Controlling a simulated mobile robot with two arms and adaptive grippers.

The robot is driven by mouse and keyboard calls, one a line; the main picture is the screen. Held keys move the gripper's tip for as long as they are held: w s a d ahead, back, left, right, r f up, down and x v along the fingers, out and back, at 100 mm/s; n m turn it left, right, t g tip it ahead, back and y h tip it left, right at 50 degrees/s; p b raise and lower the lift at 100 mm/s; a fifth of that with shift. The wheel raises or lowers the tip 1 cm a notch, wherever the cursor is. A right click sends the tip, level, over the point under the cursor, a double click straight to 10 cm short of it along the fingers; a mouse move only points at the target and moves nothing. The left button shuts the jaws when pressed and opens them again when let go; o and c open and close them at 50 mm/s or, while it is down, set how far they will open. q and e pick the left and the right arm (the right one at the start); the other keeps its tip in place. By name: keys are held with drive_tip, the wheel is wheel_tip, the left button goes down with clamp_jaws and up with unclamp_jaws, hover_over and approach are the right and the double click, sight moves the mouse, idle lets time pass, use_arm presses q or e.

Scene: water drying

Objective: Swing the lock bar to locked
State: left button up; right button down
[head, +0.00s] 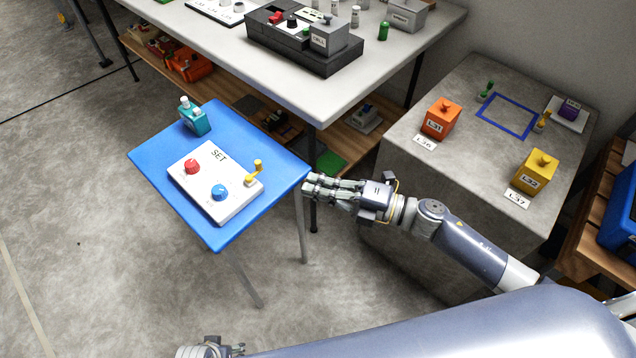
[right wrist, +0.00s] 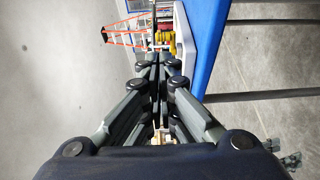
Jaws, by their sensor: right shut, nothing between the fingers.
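The yellow lock bar (head: 254,174) sits at the right edge of a white panel marked SET (head: 225,202). It has an upright knob at one end, and its arm points down-left along the panel. The panel also carries a red knob (head: 193,167) and a blue knob (head: 220,192). In the right wrist view the yellow bar (right wrist: 152,41) shows just beyond the fingertips. My right gripper (head: 308,188) is shut and empty, just off the blue table's right edge, apart from the bar. My left gripper (head: 212,348) shows only partly at the bottom edge.
The panel stands on a small blue table (head: 150,157) with a teal object (head: 194,117) at its back. A large white-topped table (head: 350,82) is behind. A grey block (head: 455,185) with orange and yellow boxes is at right. Floor at left is clear.

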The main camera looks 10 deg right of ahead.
drive_tip(key=x, duration=0.9)
drive_tip(key=shift+w+a, duration=0.25)
drive_tip(key=shift+a, duration=0.05)
drive_tip(key=shift+w+a, duration=0.25)
drive_tip(key=shift+a, duration=0.15)
use_arm(q)
drive_tip(key=shift+s+d+f, duration=0.1)
drive_tip(key=shift+d+f, duration=0.05)
drive_tip(key=shift+f, duration=0.15)
use_arm(e)
drive_tip(key=shift+d, duration=0.1)
